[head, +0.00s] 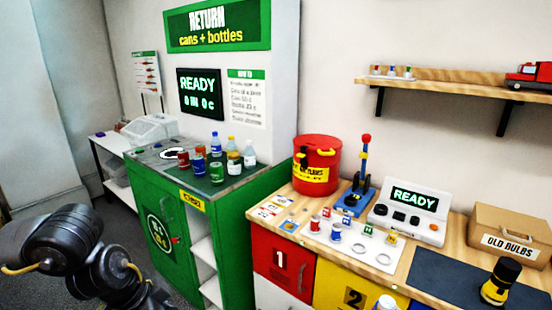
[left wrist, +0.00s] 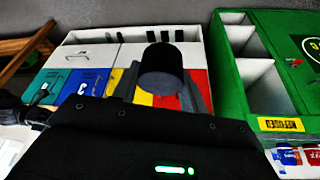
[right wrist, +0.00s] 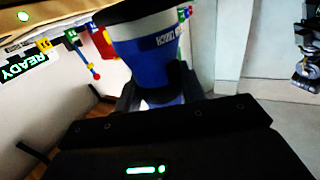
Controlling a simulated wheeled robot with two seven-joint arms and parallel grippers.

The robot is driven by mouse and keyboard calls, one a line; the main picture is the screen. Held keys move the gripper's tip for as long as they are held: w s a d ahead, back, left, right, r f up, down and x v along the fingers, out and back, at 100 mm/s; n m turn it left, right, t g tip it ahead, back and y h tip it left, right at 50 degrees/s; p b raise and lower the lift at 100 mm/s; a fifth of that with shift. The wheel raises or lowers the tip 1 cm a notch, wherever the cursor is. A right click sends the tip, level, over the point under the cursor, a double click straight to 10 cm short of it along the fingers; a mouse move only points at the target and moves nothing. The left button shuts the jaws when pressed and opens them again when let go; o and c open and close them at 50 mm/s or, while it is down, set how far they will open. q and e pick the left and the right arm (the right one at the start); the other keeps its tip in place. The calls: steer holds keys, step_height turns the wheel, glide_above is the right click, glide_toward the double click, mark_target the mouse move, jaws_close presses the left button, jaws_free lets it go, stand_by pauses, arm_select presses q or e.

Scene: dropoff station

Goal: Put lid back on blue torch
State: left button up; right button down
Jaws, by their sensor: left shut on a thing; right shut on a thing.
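My left gripper (left wrist: 163,98) is shut on a black cylinder (left wrist: 166,66), which looks like the lid, in the left wrist view. My right gripper (right wrist: 155,96) is shut on the blue torch (right wrist: 145,42) in the right wrist view. The torch has a blue body with a pale label and a wider dark end away from the gripper. In the head view, a small whitish end (head: 386,301) shows at the bottom edge; I cannot tell whether it is the torch. Neither gripper shows clearly in the head view. Lid and torch appear together in no wrist view.
A yellow torch with a black head (head: 499,282) stands on the dark mat (head: 436,268) at right. Behind are an OLD BULBS box (head: 512,238), a READY console (head: 411,212) and a red bin (head: 316,165). The green return counter (head: 210,240) holds several cans and bottles.

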arm_select(q)
steer(key=shift+w+r, duration=0.1)
arm_select(e)
steer(key=shift+r, duration=0.1)
stand_by(0.4)
steer(key=w+a+f+n+g+y, duration=0.2)
steer(key=a+n+g+y, duration=0.6)
steer(key=a, duration=0.8)
steer(key=shift+w+a+g, duration=0.15)
steer(key=shift+g, duration=0.55)
steer(key=shift+f, duration=0.1)
arm_select(q)
steer(key=shift+w+d+r, duration=0.15)
steer(key=shift+w+d, duration=0.1)
steer(key=shift+d, duration=0.1)
steer(key=d+r+m+g, duration=0.1)
steer(key=d+r+m, duration=0.2)
steer(key=d, duration=0.6)
steer(key=w+d+r+m+g, duration=0.1)
steer(key=d+r+m, duration=0.2)
steer(key=d, duration=0.6)
steer(key=d+r+m+g, duration=0.2)
steer(key=d+r+m, duration=0.2)
steer(key=d, duration=0.5)
steer(key=shift+w+m, duration=0.35)
steer(key=shift+m, duration=0.35)
steer(key=shift+d, duration=0.1)
